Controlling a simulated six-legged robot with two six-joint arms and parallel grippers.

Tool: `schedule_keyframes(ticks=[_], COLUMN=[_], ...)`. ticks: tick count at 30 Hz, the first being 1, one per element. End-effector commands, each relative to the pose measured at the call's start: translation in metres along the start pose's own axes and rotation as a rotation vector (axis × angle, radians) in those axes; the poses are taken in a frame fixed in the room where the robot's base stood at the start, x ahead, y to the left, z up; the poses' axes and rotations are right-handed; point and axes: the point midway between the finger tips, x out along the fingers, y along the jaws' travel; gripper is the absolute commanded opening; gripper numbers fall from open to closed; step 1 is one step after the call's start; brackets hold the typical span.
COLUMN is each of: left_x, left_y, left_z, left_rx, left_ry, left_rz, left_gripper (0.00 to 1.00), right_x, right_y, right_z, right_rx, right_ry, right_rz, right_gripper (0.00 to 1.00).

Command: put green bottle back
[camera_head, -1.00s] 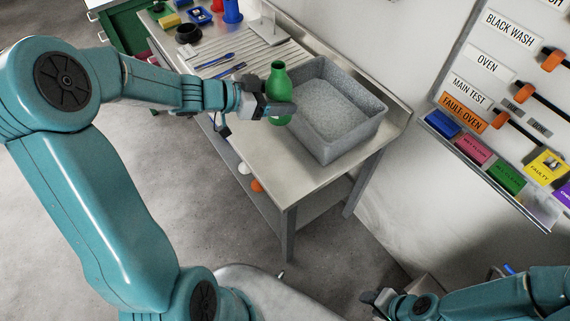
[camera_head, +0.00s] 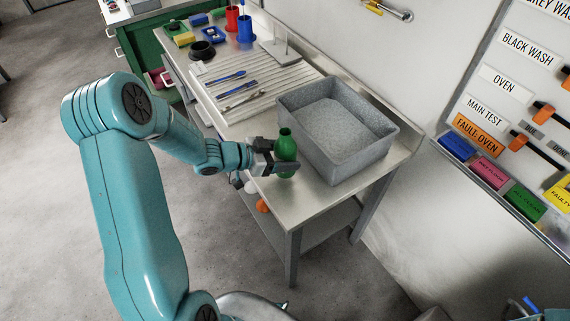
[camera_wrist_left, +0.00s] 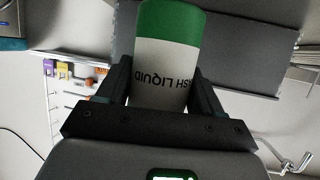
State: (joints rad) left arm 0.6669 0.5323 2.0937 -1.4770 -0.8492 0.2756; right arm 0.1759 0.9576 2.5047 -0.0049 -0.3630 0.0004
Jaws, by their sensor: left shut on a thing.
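The green bottle (camera_head: 286,146) is upright in my left gripper (camera_head: 284,164), at the front left corner of the grey tub (camera_head: 347,164). The gripper is shut on its body from the left side. In the left wrist view the bottle (camera_wrist_left: 168,25) fills the gap between the two fingers, with a white label (camera_wrist_left: 166,75) reading part of "WASH LIQUID". I cannot tell whether its base touches the metal bench (camera_head: 312,197) or hangs just above it. My right gripper is not in view.
Blue tools (camera_head: 225,78) lie on the ribbed drainboard left of the tub. Red (camera_head: 232,18) and blue (camera_head: 245,30) containers stand at the back. A dark round bowl (camera_head: 202,50) is near them. A labelled wall board (camera_head: 515,95) is at right. An orange item (camera_head: 262,205) shows below the bench top.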

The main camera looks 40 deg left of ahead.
Motion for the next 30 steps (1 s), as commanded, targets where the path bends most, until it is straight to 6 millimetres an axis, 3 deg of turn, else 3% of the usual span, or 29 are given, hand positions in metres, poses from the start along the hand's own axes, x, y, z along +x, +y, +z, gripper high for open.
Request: schedule_keyframes(ticks=[6, 18, 19, 21, 30], left_x=[0.013, 0.015, 0.015, 0.015, 0.014], left_y=[0.002, 0.002, 0.002, 0.002, 0.002], left_z=[0.029, 0.035, 0.035, 0.034, 0.032], left_rx=[-0.003, -0.001, -0.001, -0.001, -0.001], left_ry=[-0.001, 0.0, -0.001, -0.001, -0.001], left_rz=[0.001, 0.001, 0.001, 0.001, 0.001], left_gripper=[0.27, 0.27, 0.7, 0.92, 0.92], right_x=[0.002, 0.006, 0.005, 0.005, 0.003], right_y=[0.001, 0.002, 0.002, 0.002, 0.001], right_z=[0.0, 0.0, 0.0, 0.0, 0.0], right_rx=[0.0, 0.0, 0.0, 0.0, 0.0], right_ry=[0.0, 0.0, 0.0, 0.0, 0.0], right_rz=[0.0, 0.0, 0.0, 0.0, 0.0], right_gripper=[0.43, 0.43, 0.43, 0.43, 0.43])
